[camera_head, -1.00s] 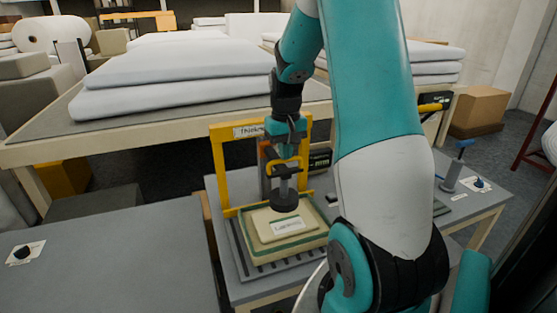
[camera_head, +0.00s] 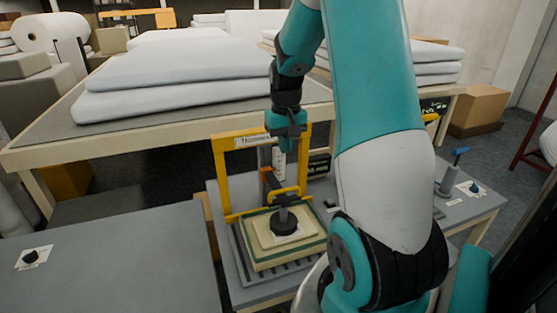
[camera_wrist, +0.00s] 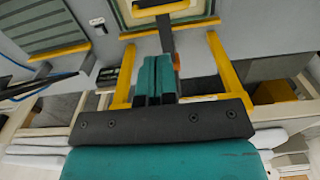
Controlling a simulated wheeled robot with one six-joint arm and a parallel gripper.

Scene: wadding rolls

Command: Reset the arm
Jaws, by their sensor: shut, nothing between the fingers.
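My gripper (camera_head: 288,148) hangs fingers down just above the yellow handle (camera_head: 287,192) of the thickness gauge. Its two teal fingers are together and empty in the wrist view (camera_wrist: 155,65). The gauge has a yellow frame (camera_head: 222,180) with a label on its top bar. Its round black foot (camera_head: 284,222) rests on the layered cream-and-green sample (camera_head: 262,250), covering part of a white label. The gripper appears apart from the handle.
A long table with white wadding sheets (camera_head: 180,65) stands behind the gauge. A grey worktop (camera_head: 110,265) is at the left. A post with a blue lever (camera_head: 448,178) stands at the right, near a blue knob (camera_head: 475,188). A cardboard box (camera_head: 478,110) is behind.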

